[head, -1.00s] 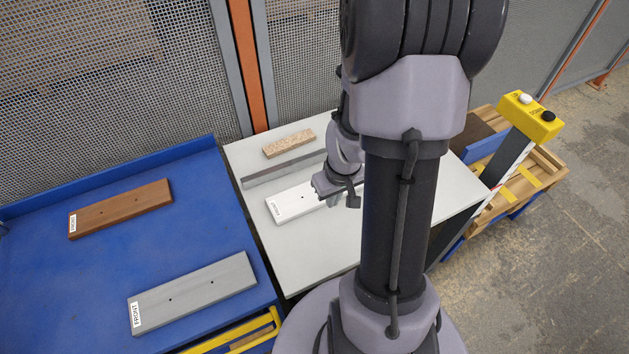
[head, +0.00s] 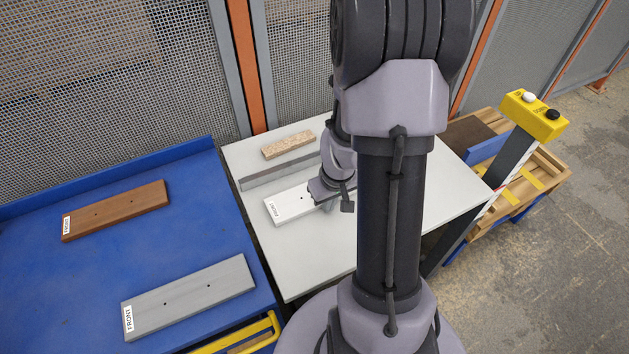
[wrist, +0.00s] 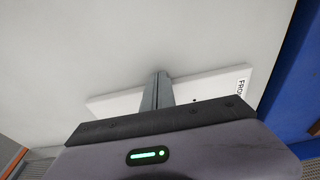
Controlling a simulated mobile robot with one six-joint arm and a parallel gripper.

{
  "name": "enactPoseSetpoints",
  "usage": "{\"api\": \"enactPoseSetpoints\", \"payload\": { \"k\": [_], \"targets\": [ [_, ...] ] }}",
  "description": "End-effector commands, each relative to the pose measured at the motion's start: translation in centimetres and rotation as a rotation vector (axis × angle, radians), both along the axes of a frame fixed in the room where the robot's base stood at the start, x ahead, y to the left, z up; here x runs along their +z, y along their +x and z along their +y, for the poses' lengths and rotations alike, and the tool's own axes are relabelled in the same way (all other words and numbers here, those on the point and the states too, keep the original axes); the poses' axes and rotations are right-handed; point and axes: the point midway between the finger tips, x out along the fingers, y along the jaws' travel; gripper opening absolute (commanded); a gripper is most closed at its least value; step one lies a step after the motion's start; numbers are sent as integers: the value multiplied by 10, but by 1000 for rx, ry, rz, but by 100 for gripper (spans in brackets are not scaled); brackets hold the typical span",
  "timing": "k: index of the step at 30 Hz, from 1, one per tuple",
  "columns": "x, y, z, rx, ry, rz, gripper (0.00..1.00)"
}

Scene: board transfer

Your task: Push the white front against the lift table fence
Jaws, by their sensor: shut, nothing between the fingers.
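The white front (head: 288,205), labelled FRONT at its left end, lies flat on the pale lift table (head: 320,256). The grey fence bar (head: 275,173) runs behind it, with a strip of bare table between them. My gripper (head: 328,208) is low at the front's right part, and my wrist hides the front's right end. In the wrist view, my shut, empty fingers (wrist: 158,76) cross the white front (wrist: 215,86) and their tips reach past its long edge. I cannot tell whether they touch it.
A chipboard piece (head: 288,145) lies behind the fence. A blue table (head: 100,268) on the left bears a brown front (head: 116,211) and a grey front (head: 190,297). A yellow button box (head: 535,115) stands at the right. The lift table's near part is clear.

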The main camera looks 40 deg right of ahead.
Motion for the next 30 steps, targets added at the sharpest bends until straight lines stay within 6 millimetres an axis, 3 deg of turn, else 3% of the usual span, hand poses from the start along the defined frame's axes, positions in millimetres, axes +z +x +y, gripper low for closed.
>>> {"api": "enactPoseSetpoints", "payload": {
  "k": [30],
  "targets": [
    [1, 50, -12, 0, 0, 1, 0]
  ]
}}
